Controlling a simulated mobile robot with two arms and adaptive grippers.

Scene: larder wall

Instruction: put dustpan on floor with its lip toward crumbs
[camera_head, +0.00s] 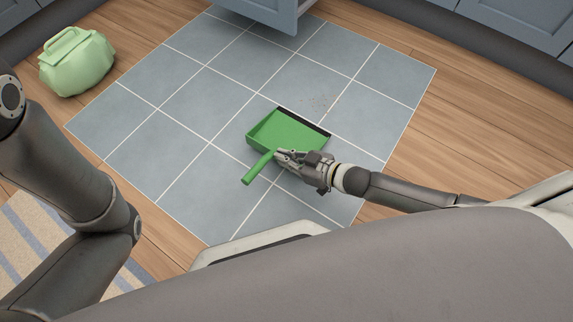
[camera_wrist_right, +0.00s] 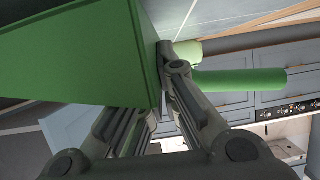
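The green dustpan (camera_head: 287,130) is over the blue-grey tiles, its dark lip (camera_head: 303,121) on the upper right side, facing the crumbs (camera_head: 320,102). The crumbs are a small brown scatter on the tiles, a short way beyond the lip. My right gripper (camera_head: 282,154) is shut on the handle near the pan. The handle (camera_head: 257,168) points to the lower left. In the wrist view the pan's green wall (camera_wrist_right: 80,60) fills the upper left, and the handle (camera_wrist_right: 240,80) sticks out right of the fingers. I cannot tell whether the pan touches the floor. My left gripper is out of view.
A light green bag-like container (camera_head: 77,65) stands on the wood floor at the upper left. A blue-grey cabinet door or drawer (camera_head: 265,12) juts over the tiles at the top. A striped rug (camera_head: 40,240) lies at the lower left. Tiles around the pan are clear.

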